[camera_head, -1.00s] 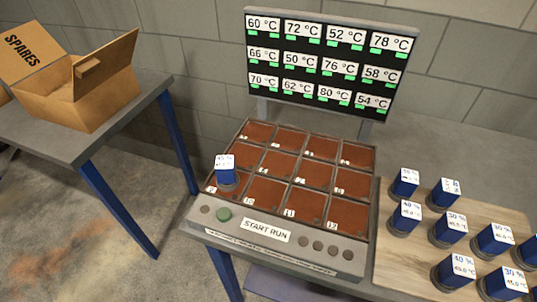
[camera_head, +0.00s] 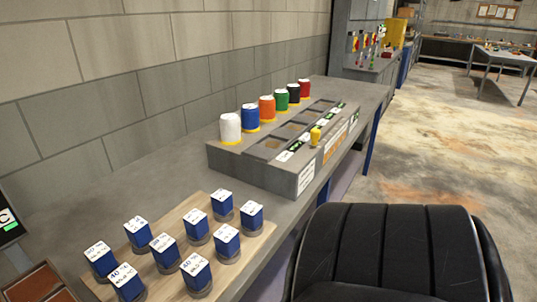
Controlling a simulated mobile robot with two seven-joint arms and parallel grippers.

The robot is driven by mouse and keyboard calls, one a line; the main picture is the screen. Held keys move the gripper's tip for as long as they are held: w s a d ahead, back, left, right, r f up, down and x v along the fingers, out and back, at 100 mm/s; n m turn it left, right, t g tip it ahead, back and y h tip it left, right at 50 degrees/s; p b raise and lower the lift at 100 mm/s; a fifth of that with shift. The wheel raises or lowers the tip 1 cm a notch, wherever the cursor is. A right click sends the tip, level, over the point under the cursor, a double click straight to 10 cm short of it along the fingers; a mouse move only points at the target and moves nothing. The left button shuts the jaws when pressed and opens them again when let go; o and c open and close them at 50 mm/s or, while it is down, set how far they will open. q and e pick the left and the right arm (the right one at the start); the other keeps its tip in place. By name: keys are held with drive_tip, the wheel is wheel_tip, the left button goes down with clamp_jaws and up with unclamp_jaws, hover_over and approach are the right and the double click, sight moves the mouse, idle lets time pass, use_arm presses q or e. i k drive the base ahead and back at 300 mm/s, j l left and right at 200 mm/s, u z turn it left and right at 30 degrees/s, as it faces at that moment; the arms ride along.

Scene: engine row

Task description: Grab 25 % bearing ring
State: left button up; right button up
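Several blue blocks with white top labels, each on a grey round base, stand upright on a wooden board (camera_head: 258,244) at the lower left. The front-left block (camera_head: 128,284) and the front-right block (camera_head: 196,274) seem to read 40 %. The other labels, such as those on the far block (camera_head: 222,206) and the right block (camera_head: 251,217), are too small to read surely. I cannot pick out a 25 % label. Neither of my grippers is in view.
The red-brown plate station (camera_head: 38,284) shows at the lower-left edge. A dark ribbed shape fills the lower right. Open floor (camera_head: 430,150) lies to the right.

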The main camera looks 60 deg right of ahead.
sight(251, 213)
drive_tip(key=z, duration=1.75)
